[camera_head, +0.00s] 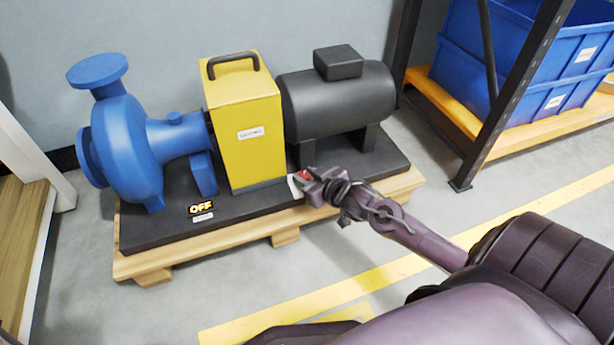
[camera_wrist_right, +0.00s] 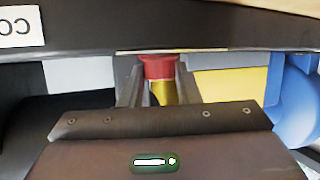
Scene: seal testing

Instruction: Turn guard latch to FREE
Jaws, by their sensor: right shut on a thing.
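The yellow guard (camera_head: 243,125) is a box with a black handle on top, between the blue pump (camera_head: 125,145) and the dark motor (camera_head: 340,100). The latch (camera_head: 304,174) shows as a small red part at the base's front edge, right of the guard. In the right wrist view its red end (camera_wrist_right: 158,67) and a yellow part below it lie between my fingers. My right gripper (camera_head: 313,180) is shut on the latch; its fingers hide much of it, and I cannot read the latch's position. My left gripper is not in view.
The dark base (camera_head: 240,207) sits on a wooden pallet (camera_head: 190,245) and bears an "OFF" label (camera_head: 201,208). A rack with blue crates (camera_head: 530,65) stands at the back right. A yellow line (camera_head: 400,268) crosses the clear floor in front.

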